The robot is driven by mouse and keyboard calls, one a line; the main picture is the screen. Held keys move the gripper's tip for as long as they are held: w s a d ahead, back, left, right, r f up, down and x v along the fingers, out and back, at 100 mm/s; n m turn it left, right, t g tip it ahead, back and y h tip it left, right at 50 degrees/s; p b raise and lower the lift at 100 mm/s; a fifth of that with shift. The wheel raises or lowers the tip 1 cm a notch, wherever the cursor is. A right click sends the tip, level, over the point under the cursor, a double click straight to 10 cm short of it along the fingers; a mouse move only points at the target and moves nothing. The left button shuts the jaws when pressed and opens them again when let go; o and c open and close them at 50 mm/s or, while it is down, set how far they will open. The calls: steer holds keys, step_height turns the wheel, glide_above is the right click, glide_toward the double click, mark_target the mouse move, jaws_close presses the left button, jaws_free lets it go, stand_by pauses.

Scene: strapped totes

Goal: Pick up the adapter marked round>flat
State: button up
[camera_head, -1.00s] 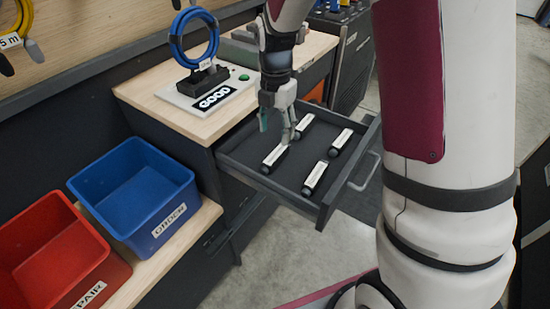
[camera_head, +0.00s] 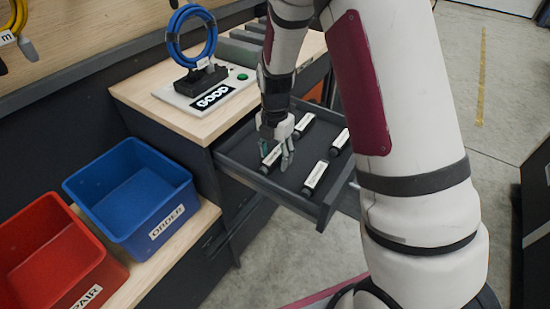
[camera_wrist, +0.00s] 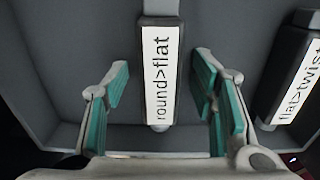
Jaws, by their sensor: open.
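The adapter marked round>flat (camera_wrist: 159,75) lies in the drawer, seen in the wrist view between my two finger pads. It is a dark stick with a white label. In the head view this adapter (camera_head: 271,156) is at the near left of the drawer, partly hidden by my gripper (camera_head: 277,160). My gripper, also seen in the wrist view (camera_wrist: 160,110), is open, with one teal-padded finger on each side of the adapter. I see a gap on both sides. An adapter marked flat>twist (camera_wrist: 298,85) lies to the right in the wrist view.
The open drawer (camera_head: 290,195) holds several similar adapters, with bare floor between them. A bench with a GOOD test plate (camera_head: 238,88) and blue cable (camera_head: 192,50) stands behind. A blue bin (camera_head: 130,200) and a red bin (camera_head: 50,260) stand at the left.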

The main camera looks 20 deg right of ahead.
jaws_close()
